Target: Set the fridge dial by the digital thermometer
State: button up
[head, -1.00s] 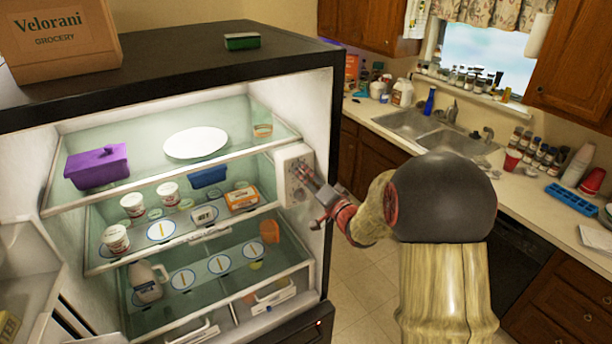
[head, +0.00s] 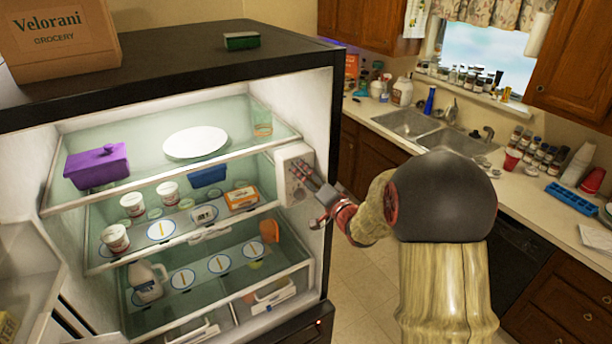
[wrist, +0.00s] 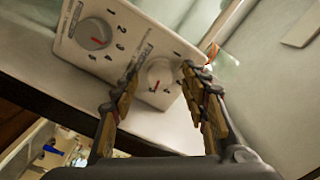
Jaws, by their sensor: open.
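A white control panel (head: 290,160) is on the fridge's right inner wall. In the wrist view it carries two round dials with printed numbers and red pointer marks. One grey dial (wrist: 93,34) is at upper left. The other, paler dial (wrist: 160,80) shows between my fingertips.
A purple container (head: 97,167) and a white plate (head: 196,142) are on the top shelf. White tubs (head: 115,238) and an orange-and-white box (head: 242,198) share the middle shelf. A jug (head: 147,282) stands lower. Shelf edges lie left of my gripper.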

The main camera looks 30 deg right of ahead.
jog(key=s, duration=1.2)
jog(key=shift+d, duration=0.2)
